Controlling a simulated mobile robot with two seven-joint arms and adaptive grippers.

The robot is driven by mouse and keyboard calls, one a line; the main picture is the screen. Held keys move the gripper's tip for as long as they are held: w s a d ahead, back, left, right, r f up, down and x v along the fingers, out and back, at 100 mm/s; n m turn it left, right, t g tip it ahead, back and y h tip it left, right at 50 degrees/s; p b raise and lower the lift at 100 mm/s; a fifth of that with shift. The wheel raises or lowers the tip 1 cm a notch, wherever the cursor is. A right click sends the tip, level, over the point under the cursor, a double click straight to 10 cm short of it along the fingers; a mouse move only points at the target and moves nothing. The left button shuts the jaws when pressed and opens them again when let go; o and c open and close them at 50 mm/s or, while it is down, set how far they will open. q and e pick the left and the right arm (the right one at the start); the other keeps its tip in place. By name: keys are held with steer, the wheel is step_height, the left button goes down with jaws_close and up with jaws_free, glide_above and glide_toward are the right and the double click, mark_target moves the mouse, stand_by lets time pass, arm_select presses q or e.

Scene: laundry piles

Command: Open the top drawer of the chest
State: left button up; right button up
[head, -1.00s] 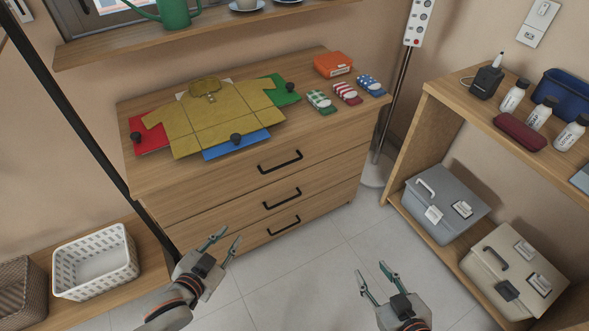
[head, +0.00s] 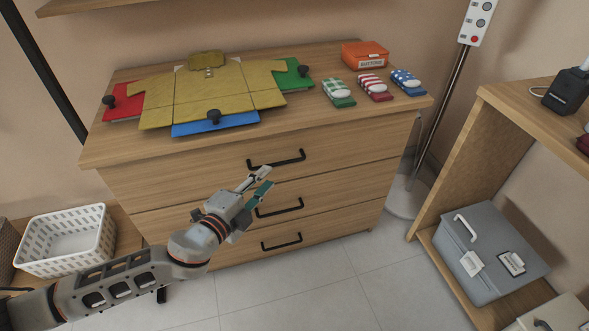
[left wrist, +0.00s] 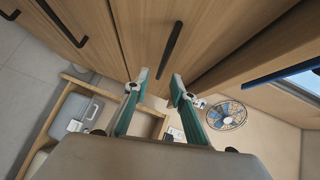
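The wooden chest (head: 170,190) has three drawers, all flush with its front. The top drawer (head: 340,150) has a black bar handle (head: 276,160), which also shows in the left wrist view (left wrist: 169,50). My left gripper (head: 266,178) is open and empty, in front of the chest. In the head view its tips overlap the area just below the top handle. In the left wrist view the handle lies ahead of the gap between the two fingertips (left wrist: 158,84), apart from them. My right gripper is out of view.
On the chest top lie a mustard shirt (head: 210,95) on coloured boards, an orange box (head: 364,54) and several folded socks (head: 374,88). A shelf (head: 470,150) stands right. Floor in front is clear.

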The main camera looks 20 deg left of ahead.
mark_target(278, 165)
arm_select(q)
steer(key=b+x, duration=0.1)
steer(key=x, duration=0.6)
steer(key=shift+w, duration=0.25)
steer(key=shift+w+r+b, duration=0.1)
steer(key=shift+w+b, duration=0.15)
steer(key=shift+b, duration=0.05)
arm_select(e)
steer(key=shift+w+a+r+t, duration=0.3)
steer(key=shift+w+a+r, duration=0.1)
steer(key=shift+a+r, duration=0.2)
arm_select(q)
steer(key=shift+c, duration=0.4)
jaws_close()
